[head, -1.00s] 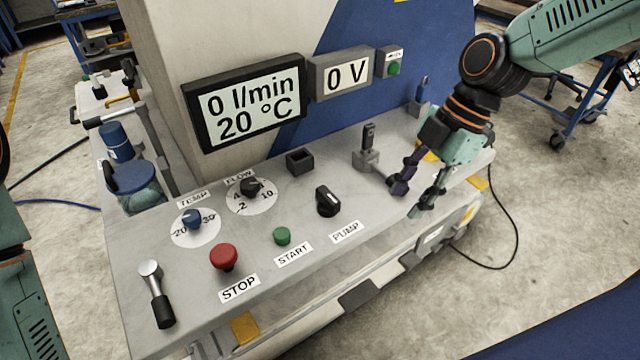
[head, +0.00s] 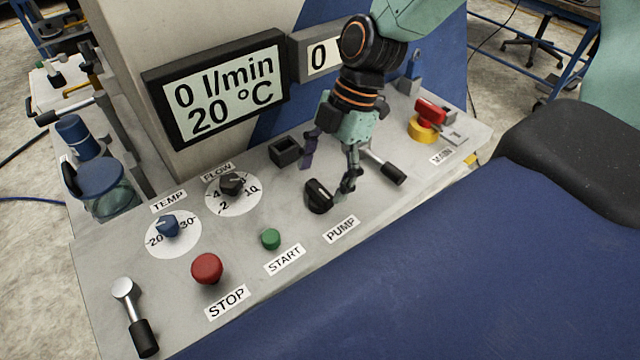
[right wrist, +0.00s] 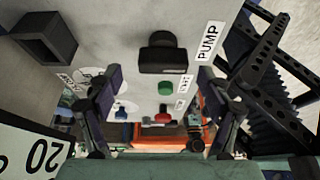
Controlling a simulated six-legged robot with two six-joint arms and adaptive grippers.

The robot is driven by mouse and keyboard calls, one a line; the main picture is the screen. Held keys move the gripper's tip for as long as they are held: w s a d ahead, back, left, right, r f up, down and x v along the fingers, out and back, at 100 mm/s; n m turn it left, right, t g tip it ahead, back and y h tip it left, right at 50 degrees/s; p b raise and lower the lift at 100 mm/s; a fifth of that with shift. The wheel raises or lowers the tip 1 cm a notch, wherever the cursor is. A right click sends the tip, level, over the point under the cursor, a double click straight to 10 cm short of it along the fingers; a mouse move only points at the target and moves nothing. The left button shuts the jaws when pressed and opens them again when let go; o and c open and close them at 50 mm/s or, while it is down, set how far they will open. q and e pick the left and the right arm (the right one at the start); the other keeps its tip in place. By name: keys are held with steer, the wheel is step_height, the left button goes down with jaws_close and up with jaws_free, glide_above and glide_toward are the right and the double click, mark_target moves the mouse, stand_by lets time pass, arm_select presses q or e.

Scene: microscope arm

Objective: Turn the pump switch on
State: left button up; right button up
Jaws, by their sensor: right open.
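The pump switch (head: 318,196) is a black rotary knob on the grey panel, behind the PUMP label (head: 341,229). My right gripper (head: 329,168) is open, with its fingers pointing down close above and behind the knob. In the right wrist view the knob (right wrist: 163,55) shows between the two spread fingers and a little beyond them. I see no grip on it, and I cannot tell whether a finger touches it. The flow display (head: 220,88) reads 0 l/min and 20 °C. My left gripper is not clearly seen.
The green START button (head: 271,239), red STOP button (head: 207,268), FLOW dial (head: 232,184) and TEMP dial (head: 168,226) lie to the left. An open black box (head: 285,150) stands behind the knob. A black-handled lever (head: 390,171) and the red MAIN switch (head: 431,112) are to the right.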

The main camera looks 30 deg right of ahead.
steer(key=shift+s+a+f, duration=0.15)
steer(key=shift+s+f, duration=0.1)
steer(key=shift+f, duration=0.7)
steer(key=shift+a, duration=0.25)
